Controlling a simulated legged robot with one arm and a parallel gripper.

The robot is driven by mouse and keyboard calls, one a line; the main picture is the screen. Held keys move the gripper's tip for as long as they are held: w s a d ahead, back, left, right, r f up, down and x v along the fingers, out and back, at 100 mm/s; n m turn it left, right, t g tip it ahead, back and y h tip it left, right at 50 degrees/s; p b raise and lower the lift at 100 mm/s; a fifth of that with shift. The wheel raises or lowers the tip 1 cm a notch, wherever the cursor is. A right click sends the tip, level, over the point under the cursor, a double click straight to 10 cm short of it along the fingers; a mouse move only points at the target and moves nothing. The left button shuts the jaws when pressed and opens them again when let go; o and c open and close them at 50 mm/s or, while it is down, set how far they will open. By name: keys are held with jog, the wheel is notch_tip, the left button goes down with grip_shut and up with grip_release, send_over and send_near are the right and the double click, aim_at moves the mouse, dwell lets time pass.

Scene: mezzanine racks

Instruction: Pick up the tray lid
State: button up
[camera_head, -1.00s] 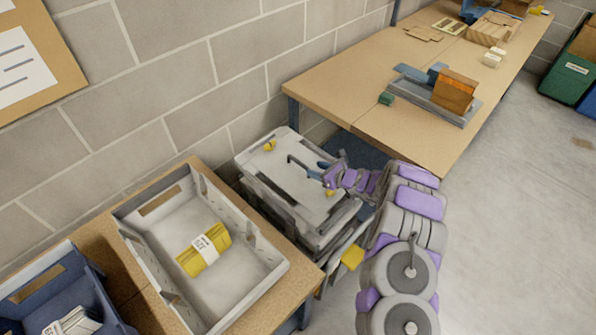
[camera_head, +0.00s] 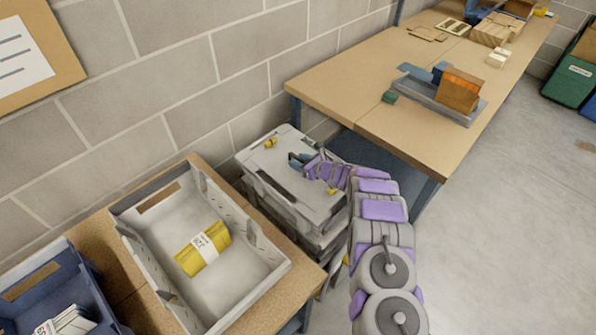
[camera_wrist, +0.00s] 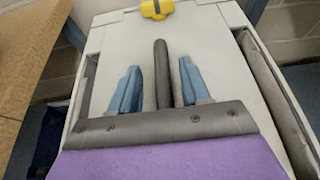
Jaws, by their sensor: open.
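The tray lid (camera_head: 268,158) is a light grey panel on top of a stack of grey trays between the two tables. In the wrist view the lid (camera_wrist: 210,45) fills the middle, with a dark bar handle (camera_wrist: 162,75) running away from me. My gripper (camera_head: 297,160) is over the lid. In the wrist view my open gripper (camera_wrist: 157,85) has one blue finger on each side of the handle, with gaps visible. I cannot tell how far the fingertips are above the lid. A yellow latch (camera_wrist: 156,9) sits at the lid's far edge; it also shows in the head view (camera_head: 270,142).
A grey tray (camera_head: 150,263) with a yellow bundle (camera_head: 203,249) stands on the near table at the left. A blue bin (camera_head: 88,285) is at the lower left. The long wooden table (camera_head: 350,100) carries blocks. The block wall is close behind the stack.

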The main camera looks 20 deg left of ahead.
jog(key=shift+w+d+r, duration=0.1)
jog(key=shift+d+r, duration=0.15)
jog(key=shift+d, duration=0.5)
jog(key=shift+a+f, duration=0.3)
jog(key=shift+a, duration=0.55)
jog(key=c, duration=0.5)
jog(key=shift+d, duration=0.15)
jog(key=c, duration=0.3)
jog(key=shift+d+r, duration=0.2)
jog(key=shift+d, duration=0.1)
grip_shut()
